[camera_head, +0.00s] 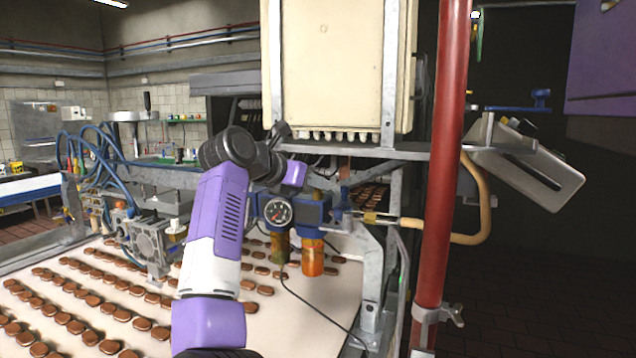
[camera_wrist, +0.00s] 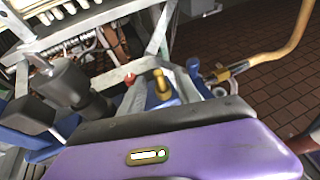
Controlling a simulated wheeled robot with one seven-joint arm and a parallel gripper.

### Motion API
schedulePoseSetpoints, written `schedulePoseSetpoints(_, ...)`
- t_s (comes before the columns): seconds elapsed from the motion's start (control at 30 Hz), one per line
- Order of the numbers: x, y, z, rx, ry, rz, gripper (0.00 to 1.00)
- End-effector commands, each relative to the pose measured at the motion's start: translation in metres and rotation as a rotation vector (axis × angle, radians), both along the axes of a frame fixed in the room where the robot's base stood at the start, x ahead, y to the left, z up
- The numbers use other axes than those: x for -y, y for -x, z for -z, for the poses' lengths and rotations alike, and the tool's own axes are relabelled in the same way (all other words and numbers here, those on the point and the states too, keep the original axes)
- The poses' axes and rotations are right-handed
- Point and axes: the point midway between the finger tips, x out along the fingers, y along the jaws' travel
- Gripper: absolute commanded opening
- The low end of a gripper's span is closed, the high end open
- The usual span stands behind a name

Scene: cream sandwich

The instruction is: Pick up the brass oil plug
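The brass oil plug (camera_wrist: 161,84) shows in the wrist view as a small upright gold cylinder on a blue housing, just beyond the dark edge of my purple hand. I cannot make it out in the head view, where my arm's end is close to the blue unit (camera_head: 311,213) with its round gauge (camera_head: 277,211). My purple hand (camera_wrist: 180,150) fills the lower wrist view. No contact with the plug is visible.
A tan hose (camera_head: 487,190) with a brass fitting (camera_head: 371,217) runs right of the blue unit. A red post (camera_head: 444,170) stands nearby. A cream cabinet (camera_head: 335,65) hangs above. The conveyor belt (camera_head: 300,308) with rows of brown biscuits (camera_head: 76,326) lies below.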

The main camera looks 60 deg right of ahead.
Motion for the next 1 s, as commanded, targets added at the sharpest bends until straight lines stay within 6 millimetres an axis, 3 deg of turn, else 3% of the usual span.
schedulePoseSetpoints(0.13,0.017,0.004,0.004,-0.002,0.002,0.001,0.39)
schedulePoseSetpoints(0.43,0.021,0.004,0.009,-0.001,0.002,0.000,0.39)
schedulePoseSetpoints(0.63,0.021,0.004,0.008,0.000,0.002,0.000,0.02)
schedulePoseSetpoints(1.0,0.020,0.004,0.008,0.000,0.002,0.000,0.00)
